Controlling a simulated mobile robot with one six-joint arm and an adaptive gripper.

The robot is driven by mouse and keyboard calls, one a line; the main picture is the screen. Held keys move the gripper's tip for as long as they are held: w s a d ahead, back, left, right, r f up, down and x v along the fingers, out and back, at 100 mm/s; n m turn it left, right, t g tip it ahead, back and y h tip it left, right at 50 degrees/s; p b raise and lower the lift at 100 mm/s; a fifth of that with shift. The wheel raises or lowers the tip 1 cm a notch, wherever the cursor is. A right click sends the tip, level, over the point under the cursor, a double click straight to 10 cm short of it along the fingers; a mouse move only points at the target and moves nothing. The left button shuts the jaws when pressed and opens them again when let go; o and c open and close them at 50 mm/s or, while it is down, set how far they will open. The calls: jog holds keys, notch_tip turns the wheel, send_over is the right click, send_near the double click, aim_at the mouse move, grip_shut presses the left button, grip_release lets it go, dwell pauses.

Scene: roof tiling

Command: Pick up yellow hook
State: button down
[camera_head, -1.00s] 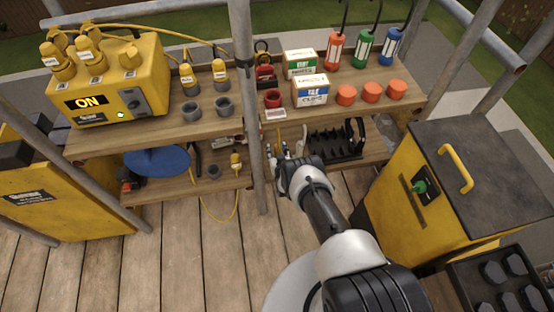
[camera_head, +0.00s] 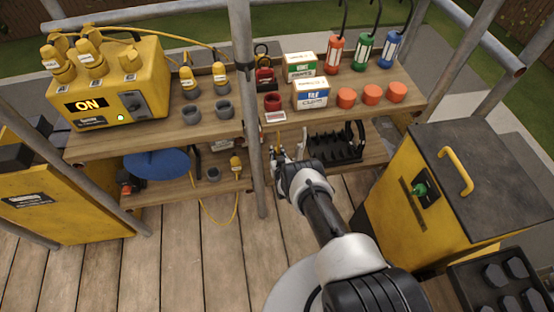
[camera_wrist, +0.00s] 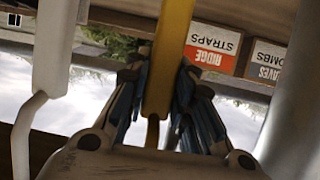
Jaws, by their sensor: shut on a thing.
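The yellow hook (camera_wrist: 174,38) shows in the wrist view as a yellow bar with a thinner stem below it. It runs down between the two fingers of my gripper (camera_wrist: 160,88), which is shut on it. In the head view my gripper (camera_head: 280,155) is at the lower shelf, just right of the grey upright pole. The hook is too small there to make out clearly, and its far end is outside the wrist view.
The grey pole (camera_head: 253,130) stands close left of my gripper. A black rack (camera_head: 335,145) sits right of it on the lower shelf. The upper shelf (camera_head: 220,130) overhangs with cups and boxes. A white rod (camera_wrist: 50,50) shows left in the wrist view.

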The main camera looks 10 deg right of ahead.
jog(key=shift+r, duration=0.15)
jog(key=shift+r, duration=0.2)
notch_tip(320, 180, up, 3)
jog(key=shift+f+p, duration=0.1)
jog(key=shift+p, duration=1.05)
jog(key=s+p, duration=0.6)
jog(key=s, duration=1.2)
jog(key=shift+a, duration=0.35)
jog(key=shift+s, duration=0.1)
